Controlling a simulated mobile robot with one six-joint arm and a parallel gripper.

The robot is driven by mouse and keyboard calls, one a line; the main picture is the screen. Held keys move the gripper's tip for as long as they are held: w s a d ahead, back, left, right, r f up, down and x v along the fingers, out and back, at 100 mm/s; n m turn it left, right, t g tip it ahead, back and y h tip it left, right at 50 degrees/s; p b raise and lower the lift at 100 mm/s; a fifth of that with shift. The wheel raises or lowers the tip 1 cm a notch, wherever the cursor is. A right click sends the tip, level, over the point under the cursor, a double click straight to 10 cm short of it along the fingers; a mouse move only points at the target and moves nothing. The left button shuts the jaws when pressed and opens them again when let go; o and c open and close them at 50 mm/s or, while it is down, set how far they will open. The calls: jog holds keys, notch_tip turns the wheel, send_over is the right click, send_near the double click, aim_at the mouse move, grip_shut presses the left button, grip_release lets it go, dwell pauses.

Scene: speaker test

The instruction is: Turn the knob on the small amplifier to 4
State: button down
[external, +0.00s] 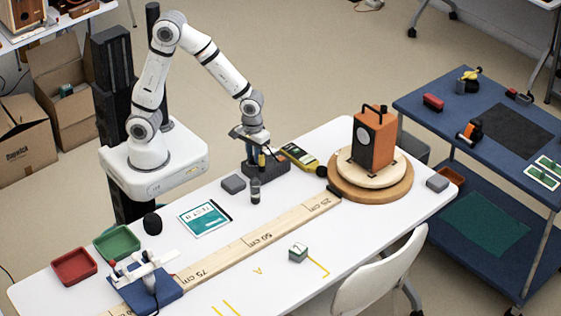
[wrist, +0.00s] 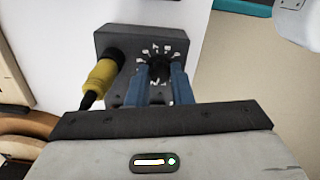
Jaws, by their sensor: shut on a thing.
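The small amplifier (external: 268,171) is a dark grey box on the white table, below my wrist in the external view. Its top also shows in the wrist view (wrist: 115,42), with white scale marks around a black knob (wrist: 158,72). My gripper (wrist: 160,80) is shut on the knob, one blue finger on each side of it. The fingers hide part of the dial, and I cannot read the number the knob points to. A yellow plug (wrist: 103,72) with a black cable stands in the amplifier beside the knob. In the external view the knob is hidden.
A yellow handheld meter (external: 300,156) lies right of the amplifier. A grey block (external: 233,184) and a small dark bottle (external: 255,191) stand in front. An orange speaker (external: 374,138) stands on a round wooden turntable (external: 398,190). A wooden ruler (external: 250,241) runs along the table.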

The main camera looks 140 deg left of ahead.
jog(key=m, duration=0.5)
jog(key=shift+m, duration=0.4)
jog(key=m, duration=0.5)
jog(key=shift+m, duration=0.3)
jog(key=c, duration=1.3)
grip_release()
notch_tip(320, 180, up, 8)
jog(key=shift+f+p, duration=0.1)
jog(key=shift+p, duration=0.4)
